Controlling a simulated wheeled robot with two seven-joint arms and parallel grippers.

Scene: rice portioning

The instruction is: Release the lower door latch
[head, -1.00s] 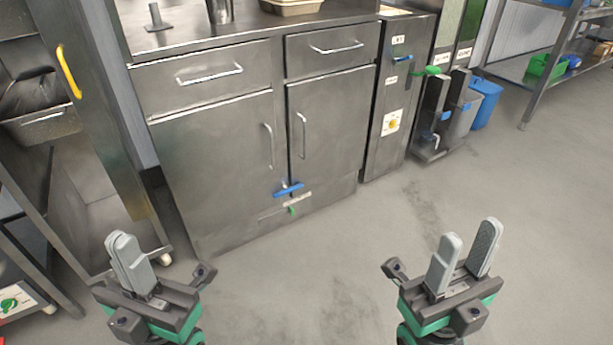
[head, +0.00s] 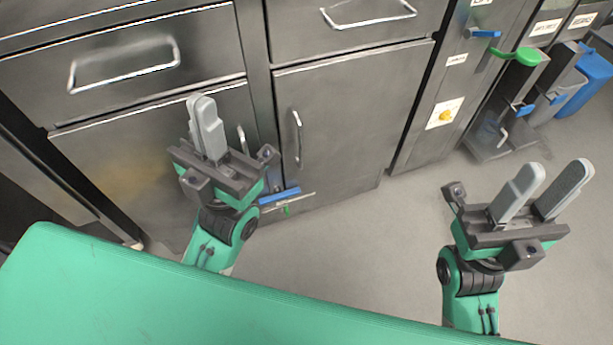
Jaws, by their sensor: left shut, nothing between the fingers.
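The lower door latch is a blue handle (head: 281,196) low on the steel cabinet, near the bottom of the doors. Its left end is hidden behind my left gripper. A small green tab (head: 286,211) shows just below it. My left gripper (head: 202,98) is shut and empty, in front of the left cabinet door, up and to the left of the latch in the picture. My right gripper (head: 549,165) is open and empty over the floor at the right, well away from the latch.
The right cabinet door (head: 355,115) is closed and has a vertical handle (head: 297,138). Drawers sit above. A tall unit at the right has a blue lever (head: 485,34) and a green lever (head: 519,55). A blue bin (head: 590,82) stands farther right. The floor between is clear.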

